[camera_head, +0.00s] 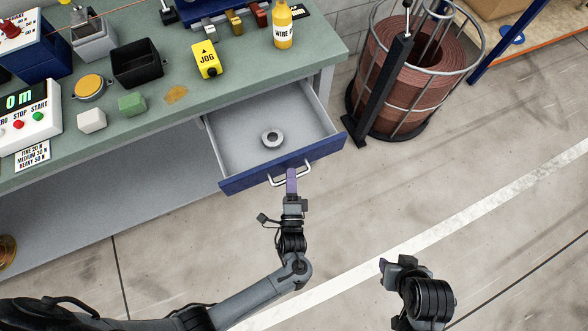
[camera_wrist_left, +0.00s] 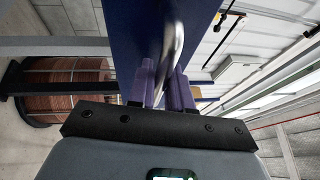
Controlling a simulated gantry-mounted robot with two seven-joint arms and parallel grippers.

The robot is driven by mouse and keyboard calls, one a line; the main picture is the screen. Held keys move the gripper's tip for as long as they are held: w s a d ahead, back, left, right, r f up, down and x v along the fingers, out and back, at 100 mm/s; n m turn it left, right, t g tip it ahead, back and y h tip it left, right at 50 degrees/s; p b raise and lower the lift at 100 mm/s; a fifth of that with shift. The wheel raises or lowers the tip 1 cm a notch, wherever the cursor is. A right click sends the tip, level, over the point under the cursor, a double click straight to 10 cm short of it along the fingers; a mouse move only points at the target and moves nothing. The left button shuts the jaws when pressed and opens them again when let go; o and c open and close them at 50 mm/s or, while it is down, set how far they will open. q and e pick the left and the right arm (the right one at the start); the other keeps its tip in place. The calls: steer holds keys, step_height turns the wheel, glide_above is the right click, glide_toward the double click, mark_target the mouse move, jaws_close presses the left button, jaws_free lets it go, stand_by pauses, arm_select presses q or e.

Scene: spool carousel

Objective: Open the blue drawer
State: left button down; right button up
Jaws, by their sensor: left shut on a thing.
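The blue drawer (camera_head: 285,162) is pulled out from under the green-topped bench, and its grey inside shows. A grey ring-shaped thing (camera_head: 272,138) lies in it. My left gripper (camera_head: 292,180) is at the silver handle (camera_head: 274,182) on the drawer's front, shut on it. In the left wrist view the purple fingers (camera_wrist_left: 158,85) stand on both sides of the handle bar (camera_wrist_left: 172,50), with the blue drawer front (camera_wrist_left: 140,30) behind. My right gripper (camera_head: 390,268) is over the floor at the lower right, away from the drawer; its jaws are not clear.
The bench top (camera_head: 190,120) holds a yellow JOG box (camera_head: 207,60), a black bin (camera_head: 137,64), a yellow bottle (camera_head: 282,25) and a control box (camera_head: 30,118). A caged copper-coloured wire coil (camera_head: 395,75) stands right of the drawer. The floor in front is clear.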

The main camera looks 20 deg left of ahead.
steer(key=shift+d, duration=0.15)
arm_select(q)
steer(key=c, duration=1.1)
jaws_free()
steer(key=shift+s, duration=0.15)
